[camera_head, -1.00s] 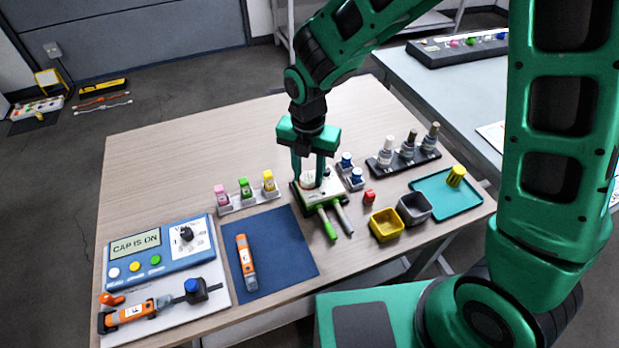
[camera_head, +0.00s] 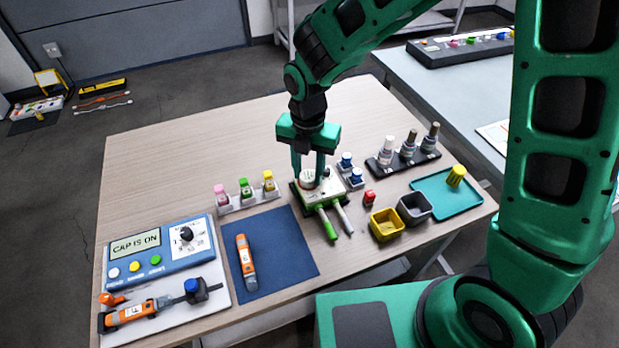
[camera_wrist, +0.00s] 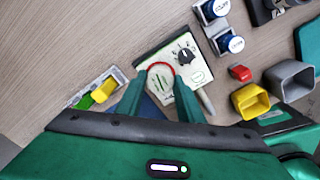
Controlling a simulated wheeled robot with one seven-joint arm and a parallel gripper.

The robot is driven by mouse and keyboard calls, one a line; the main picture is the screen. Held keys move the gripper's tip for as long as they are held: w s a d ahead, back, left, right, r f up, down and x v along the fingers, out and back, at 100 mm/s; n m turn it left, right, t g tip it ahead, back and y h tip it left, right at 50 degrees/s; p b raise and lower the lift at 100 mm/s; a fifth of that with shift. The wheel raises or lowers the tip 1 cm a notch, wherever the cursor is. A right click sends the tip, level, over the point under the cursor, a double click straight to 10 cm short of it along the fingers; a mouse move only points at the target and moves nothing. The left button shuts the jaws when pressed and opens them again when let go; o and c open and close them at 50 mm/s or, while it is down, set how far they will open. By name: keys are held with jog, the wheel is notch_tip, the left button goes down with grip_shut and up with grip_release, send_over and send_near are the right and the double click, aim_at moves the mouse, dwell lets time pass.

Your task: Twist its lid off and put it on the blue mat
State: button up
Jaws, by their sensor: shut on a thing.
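A round white lid-like piece with a red ring (camera_wrist: 160,76) sits on a white and green device (camera_head: 327,190) with a black knob. The device also shows in the wrist view (camera_wrist: 192,68). My gripper (camera_head: 308,172) points down over the device, its two fingers at opposite sides of the round piece and shut on it. In the wrist view the fingers (camera_wrist: 158,90) partly cover its near side. What lies under the round piece is hidden. The blue mat (camera_head: 292,248) lies left of the device, with an orange and grey handheld instrument (camera_head: 246,263) on it.
A blue panel (camera_head: 205,262) at left reads "CAP IS ON". A rack of small bottles (camera_head: 249,201) stands behind the mat. Right of the device are blue-capped bottles (camera_head: 356,178), a red piece (camera_head: 369,197), yellow (camera_head: 386,224) and grey (camera_head: 414,208) bins, and a teal tray (camera_head: 447,206).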

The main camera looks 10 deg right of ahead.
jog(key=shift+r, duration=1)
dwell(0.8)
jog(key=shift+s+r, duration=0.1)
jog(key=shift+r, duration=1.2)
jog(key=s+a+r+n, duration=0.1)
jog(key=s+a, duration=0.6)
jog(key=s, duration=0.4)
jog(key=s+a+r+n, duration=0.1)
jog(key=s+a, duration=0.5)
jog(key=s, duration=0.4)
send_over(283, 235)
notch_tip(283, 235, down, 7)
jog(key=shift+s+f, duration=0.1)
jog(key=shift+f, duration=2.15)
